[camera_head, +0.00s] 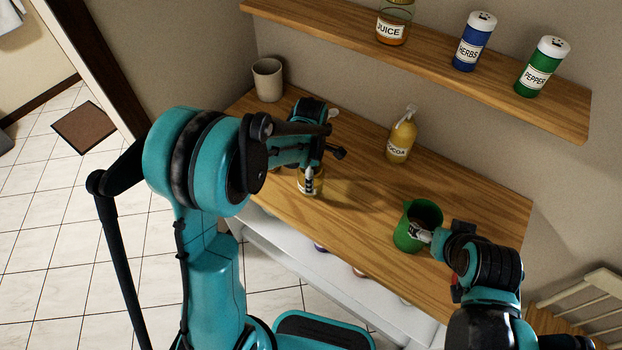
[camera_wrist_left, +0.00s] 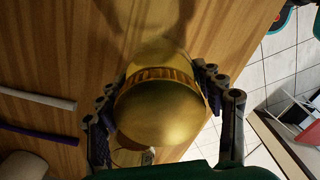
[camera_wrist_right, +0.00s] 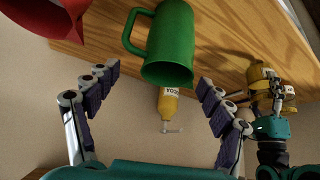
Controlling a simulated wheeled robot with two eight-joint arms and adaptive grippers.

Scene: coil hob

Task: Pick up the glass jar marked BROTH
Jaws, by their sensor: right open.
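A glass jar (camera_head: 311,186) with a pale label stands on the wooden counter; I cannot read the label. In the left wrist view the jar's round gold lid (camera_wrist_left: 160,112) fills the space between the fingers. My left gripper (camera_wrist_left: 160,95) has one finger on each side of the jar, very close to it; I cannot tell whether they press on it. The right wrist view shows my left gripper (camera_wrist_right: 278,98) at a yellowish jar, with another gold-lidded jar (camera_wrist_right: 258,74) beside it. My right gripper (camera_wrist_right: 158,85) is open and empty, near a green jug (camera_wrist_right: 171,45).
A yellow COCOA bottle (camera_head: 402,138) stands at the back of the counter (camera_head: 365,195). A beige cup (camera_head: 268,80) is at its far left end. A red object (camera_wrist_right: 45,15) is near my right gripper. A shelf (camera_head: 440,75) holds JUICE, HERBS and PEPPER containers.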

